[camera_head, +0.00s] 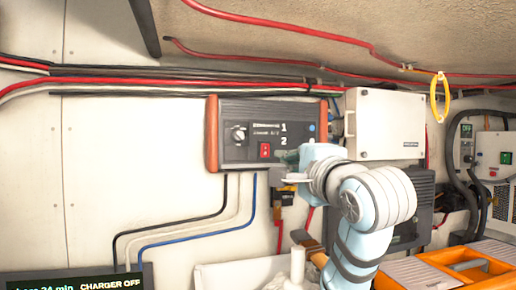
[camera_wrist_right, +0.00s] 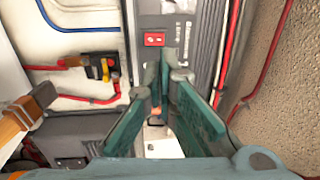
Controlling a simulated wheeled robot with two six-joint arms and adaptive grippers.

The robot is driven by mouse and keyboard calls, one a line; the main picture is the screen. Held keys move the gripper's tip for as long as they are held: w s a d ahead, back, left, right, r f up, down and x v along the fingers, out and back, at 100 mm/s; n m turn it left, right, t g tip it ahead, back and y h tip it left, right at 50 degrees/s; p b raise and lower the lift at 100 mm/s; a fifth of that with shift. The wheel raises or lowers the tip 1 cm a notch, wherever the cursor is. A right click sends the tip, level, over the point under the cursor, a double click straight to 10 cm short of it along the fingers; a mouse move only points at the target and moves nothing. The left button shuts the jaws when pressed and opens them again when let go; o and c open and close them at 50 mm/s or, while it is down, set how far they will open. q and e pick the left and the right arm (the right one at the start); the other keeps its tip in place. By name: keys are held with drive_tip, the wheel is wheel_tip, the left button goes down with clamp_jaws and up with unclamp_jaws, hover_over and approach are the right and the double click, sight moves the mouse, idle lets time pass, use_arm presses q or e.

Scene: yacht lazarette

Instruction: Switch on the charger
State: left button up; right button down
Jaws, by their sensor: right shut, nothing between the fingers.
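The charger (camera_head: 250,112) is a dark box with orange end caps on the white wall in the head view. It has a round knob (camera_head: 239,134) and a red switch (camera_head: 265,150) low on its face. The switch also shows in the wrist view (camera_wrist_right: 155,39). My right gripper (camera_head: 283,158) is shut and empty, just right of the red switch in the head view. In the wrist view its teal fingers (camera_wrist_right: 165,62) point at the charger face, close to the switch; contact cannot be told. A display (camera_head: 80,283) at the lower left reads "CHARGER OFF". My left gripper is not in view.
Cables (camera_head: 185,222) run down from the charger. A white box (camera_head: 385,125) is mounted right of it, behind my right arm. An orange case (camera_head: 465,268) lies at the lower right. A yellow ring (camera_head: 440,97) hangs above. The wall left of the charger is clear.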

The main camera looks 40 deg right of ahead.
drive_tip(key=s, duration=0.2)
drive_tip(key=p, duration=0.2)
approach(266, 144)
drive_tip(key=p+x, duration=0.2)
drive_tip(key=x, duration=0.1)
drive_tip(key=p+x, duration=0.2)
drive_tip(key=x, duration=0.1)
drive_tip(key=shift+r, duration=0.2)
drive_tip(key=shift+w+d+f, duration=0.1)
drive_tip(key=shift+w, duration=0.45)
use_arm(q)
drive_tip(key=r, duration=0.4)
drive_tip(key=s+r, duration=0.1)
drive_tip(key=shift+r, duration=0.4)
